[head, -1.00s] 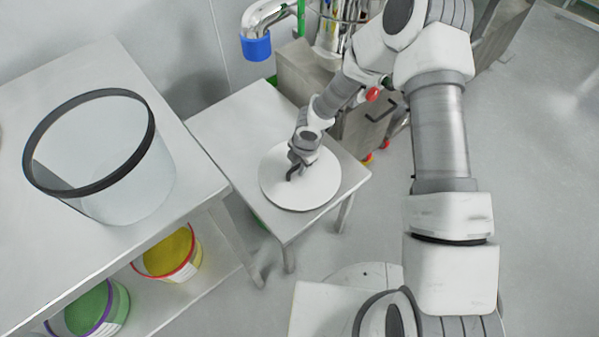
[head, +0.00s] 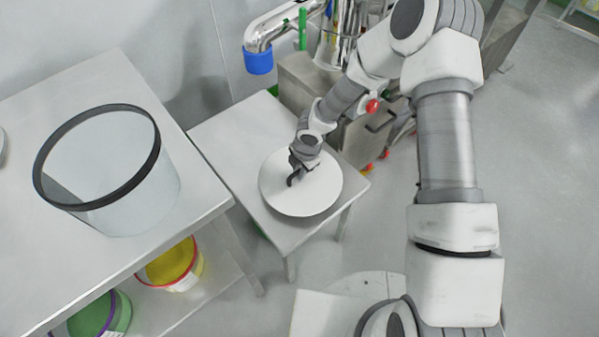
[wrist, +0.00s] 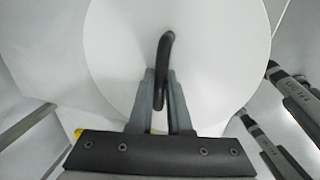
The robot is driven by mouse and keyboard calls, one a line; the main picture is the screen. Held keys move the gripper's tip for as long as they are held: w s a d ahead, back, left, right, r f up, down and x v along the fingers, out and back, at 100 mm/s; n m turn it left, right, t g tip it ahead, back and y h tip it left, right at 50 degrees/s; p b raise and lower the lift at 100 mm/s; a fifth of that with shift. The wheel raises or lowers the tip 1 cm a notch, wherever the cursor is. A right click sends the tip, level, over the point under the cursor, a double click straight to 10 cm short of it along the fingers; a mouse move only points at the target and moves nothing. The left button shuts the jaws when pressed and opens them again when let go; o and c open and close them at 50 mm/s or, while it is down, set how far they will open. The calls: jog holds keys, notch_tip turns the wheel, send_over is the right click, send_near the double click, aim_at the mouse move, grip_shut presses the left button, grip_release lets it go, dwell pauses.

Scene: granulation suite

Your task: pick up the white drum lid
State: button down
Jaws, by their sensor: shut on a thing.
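The white drum lid (head: 318,190) is a round white disc with a dark handle (wrist: 167,55) at its middle. In the head view it is over the small steel table (head: 225,135), near its front right corner. It also fills the upper middle of the wrist view (wrist: 220,70). My gripper (head: 297,167) is above the lid, with its fingers shut on the dark handle; the fingers also show in the wrist view (wrist: 165,90). The lid looks about level. I cannot tell whether it touches the table or is slightly above it.
A white drum with a black rim (head: 135,205) stands open on the larger bench (head: 95,85) at left. Yellow (head: 172,264) and green (head: 92,315) tubs sit on the shelf below. A steel machine and a blue-ended pipe (head: 258,60) are behind. Floor at right is clear.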

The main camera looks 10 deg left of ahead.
jog(key=s+d+r+p, duration=0.3)
jog(key=d+r, duration=0.5)
jog(key=d, duration=0.3)
jog(key=shift+s, duration=0.55)
jog(key=shift+r, duration=0.1)
